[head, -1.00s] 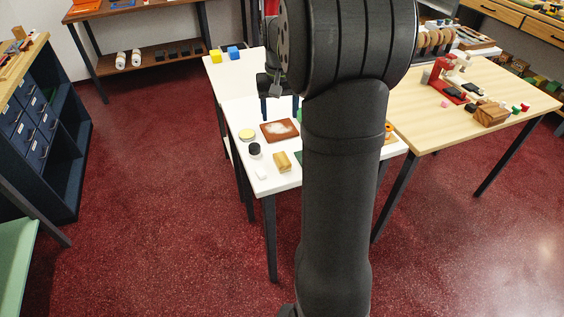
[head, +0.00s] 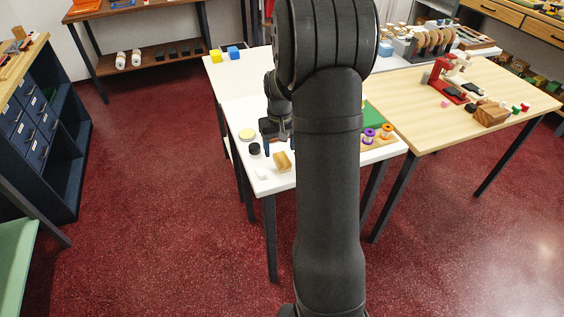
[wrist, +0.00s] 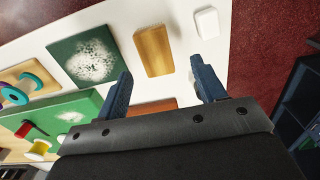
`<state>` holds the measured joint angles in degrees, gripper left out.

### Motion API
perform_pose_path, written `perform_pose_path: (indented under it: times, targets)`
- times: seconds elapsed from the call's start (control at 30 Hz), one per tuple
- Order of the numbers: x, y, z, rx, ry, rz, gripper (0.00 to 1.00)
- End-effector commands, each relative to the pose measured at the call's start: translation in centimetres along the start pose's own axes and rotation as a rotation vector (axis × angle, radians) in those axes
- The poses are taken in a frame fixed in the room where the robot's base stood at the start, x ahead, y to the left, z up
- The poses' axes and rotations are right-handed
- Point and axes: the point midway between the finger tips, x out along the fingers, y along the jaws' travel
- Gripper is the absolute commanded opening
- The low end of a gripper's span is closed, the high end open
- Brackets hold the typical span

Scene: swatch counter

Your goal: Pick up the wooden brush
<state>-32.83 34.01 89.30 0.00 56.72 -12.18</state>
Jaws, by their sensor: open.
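The wooden brush (head: 282,162) is a tan wooden block lying on the white table (head: 282,184) near its front edge. In the wrist view the brush (wrist: 153,51) lies just beyond my fingertips, its near end between their lines. My gripper (head: 280,147) is open and empty, with its blue fingers pointing down just behind the brush. The wrist view also shows my gripper's two fingers (wrist: 161,68) spread apart. It does not visibly touch the brush, though the exact height gap is hard to tell.
A small white block (wrist: 207,23) and a dark green square with a white patch (wrist: 90,60) flank the brush.

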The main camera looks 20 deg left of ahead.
Motion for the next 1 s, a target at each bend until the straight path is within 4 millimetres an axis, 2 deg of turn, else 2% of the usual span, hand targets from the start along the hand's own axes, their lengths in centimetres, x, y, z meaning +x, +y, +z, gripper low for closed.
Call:
perform_pose_path:
  times: [0.4, 0.67, 0.77, 0.93, 1.0]
  targets:
    - [5.0, 0.5, 0.5, 0.000, -0.001, 0.000, 0.64]
    - [5.2, 0.5, 0.5, 0.000, 0.001, 0.000, 0.64]
    - [5.2, 0.5, 0.5, 0.000, 0.001, 0.000, 0.48]
    - [5.2, 0.5, 0.5, 0.000, 0.001, 0.000, 0.15]
    - [5.2, 0.5, 0.5, 0.000, 0.001, 0.000, 0.15]
